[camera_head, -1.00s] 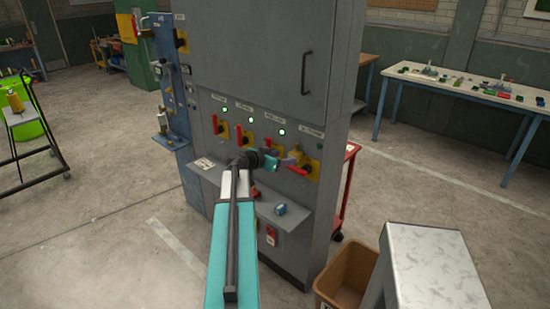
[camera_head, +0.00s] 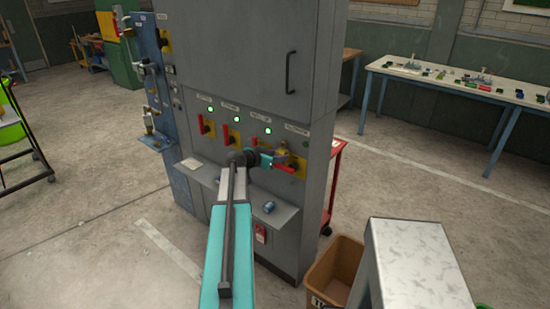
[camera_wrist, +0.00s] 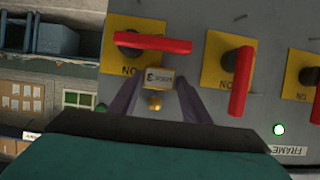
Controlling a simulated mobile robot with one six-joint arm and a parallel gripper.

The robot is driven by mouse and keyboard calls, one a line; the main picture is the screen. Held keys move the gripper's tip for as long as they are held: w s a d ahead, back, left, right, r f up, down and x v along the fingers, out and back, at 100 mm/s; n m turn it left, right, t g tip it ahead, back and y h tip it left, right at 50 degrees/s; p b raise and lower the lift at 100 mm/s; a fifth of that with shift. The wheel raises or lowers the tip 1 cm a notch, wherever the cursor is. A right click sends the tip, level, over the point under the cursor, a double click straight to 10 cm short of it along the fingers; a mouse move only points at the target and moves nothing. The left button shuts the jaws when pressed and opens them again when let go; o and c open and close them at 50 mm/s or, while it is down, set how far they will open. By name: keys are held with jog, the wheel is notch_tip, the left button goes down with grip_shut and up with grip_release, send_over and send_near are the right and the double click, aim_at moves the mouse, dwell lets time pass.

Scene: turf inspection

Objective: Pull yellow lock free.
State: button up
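The yellow lock (camera_wrist: 157,79) is a small tan-yellow block with a dark-lettered label, and a brass knob shows beside it in the wrist view. It sits between the two fingertips of my gripper (camera_wrist: 159,82), which close in on both its sides. In the head view the lock (camera_head: 284,150) shows as a small yellow patch at my grey fingers (camera_head: 276,158), in front of the rightmost switch. That switch has a red handle (camera_wrist: 152,42) on a yellow plate (camera_wrist: 127,62). Whether the lock's shackle is still in the switch cannot be seen.
More red-handled switches (camera_head: 230,134) line the grey cabinet (camera_head: 245,50), with lit green lamps above. A shelf (camera_head: 215,183) with a small blue object (camera_head: 269,207) juts out below my gripper. A brown bin (camera_head: 330,270) and a grey block (camera_head: 420,260) stand at the lower right.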

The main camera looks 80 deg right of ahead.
jog(key=c, duration=0.7)
jog(key=o, duration=0.4)
jog(key=c, duration=0.3)
jog(key=shift+w+a+b, duration=0.5)
jog(key=shift+a+b, duration=0.35)
jog(key=shift+w+a+b, duration=0.45)
jog(key=shift+a+b, duration=0.35)
jog(key=shift+b, duration=0.05)
jog(key=shift+r, duration=0.1)
jog(key=shift+w+a+b, duration=0.35)
jog(key=shift+a+b, duration=0.2)
jog(key=shift+a, duration=0.2)
jog(key=shift+w+a+b, duration=0.4)
jog(key=shift+a+b, duration=0.1)
jog(key=shift+a, duration=0.2)
jog(key=shift+w+a+b, duration=0.35)
jog(key=shift+a+b, duration=0.2)
jog(key=shift+a, duration=0.2)
